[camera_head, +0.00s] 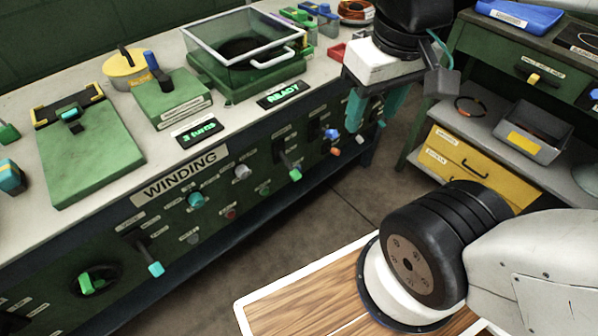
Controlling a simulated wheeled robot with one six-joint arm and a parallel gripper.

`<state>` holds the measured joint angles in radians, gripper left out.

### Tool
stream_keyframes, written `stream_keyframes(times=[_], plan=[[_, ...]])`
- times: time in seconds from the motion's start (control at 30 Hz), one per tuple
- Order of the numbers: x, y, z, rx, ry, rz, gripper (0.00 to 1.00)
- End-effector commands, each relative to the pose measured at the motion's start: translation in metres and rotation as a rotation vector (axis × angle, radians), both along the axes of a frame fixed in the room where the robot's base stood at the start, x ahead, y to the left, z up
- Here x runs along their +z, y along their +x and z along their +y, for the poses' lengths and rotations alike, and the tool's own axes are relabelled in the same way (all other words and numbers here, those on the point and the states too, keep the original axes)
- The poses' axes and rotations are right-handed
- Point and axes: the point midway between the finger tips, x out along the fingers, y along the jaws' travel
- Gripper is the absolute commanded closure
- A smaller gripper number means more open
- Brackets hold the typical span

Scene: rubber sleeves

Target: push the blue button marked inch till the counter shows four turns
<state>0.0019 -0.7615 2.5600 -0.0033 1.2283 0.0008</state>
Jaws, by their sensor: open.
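The counter (198,132) on the bench's front edge reads "3 turns". A small blue control (331,134) sits on the green front panel, just left of my gripper. I cannot read its label, so I cannot tell whether it is the inch button. A teal knob (195,199) sits further left under the "WINDING" sign (187,174). My gripper (371,118) points down in front of the panel's right part, with its teal fingers apart and nothing seen between them. It hides part of the panel there.
A second display (278,95) reads "READY". A clear-lidded green box (244,62) stands behind it. A green cabinet (507,62) with yellow drawers stands right. Floor between is clear.

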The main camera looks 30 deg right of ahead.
Motion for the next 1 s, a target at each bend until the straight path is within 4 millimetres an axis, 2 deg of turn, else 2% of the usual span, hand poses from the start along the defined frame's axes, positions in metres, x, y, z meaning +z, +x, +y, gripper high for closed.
stream_keyframes(times=[0.17, 0.2, 0.37, 0.4, 1.0], plan=[[0.0, 0.0, 0.0, 0.0, 0.0, 0.0, 0.48], [0.0, 0.0, 0.0, 0.0, 0.0, 0.0, 0.51], [0.0, 0.0, 0.0, 0.0, 0.0, 0.0, 0.95], [0.0, 0.0, 0.0, 0.0, 0.0, 0.0, 1.0], [0.0, 0.0, 0.0, 0.0, 0.0, 0.0, 1.0]])
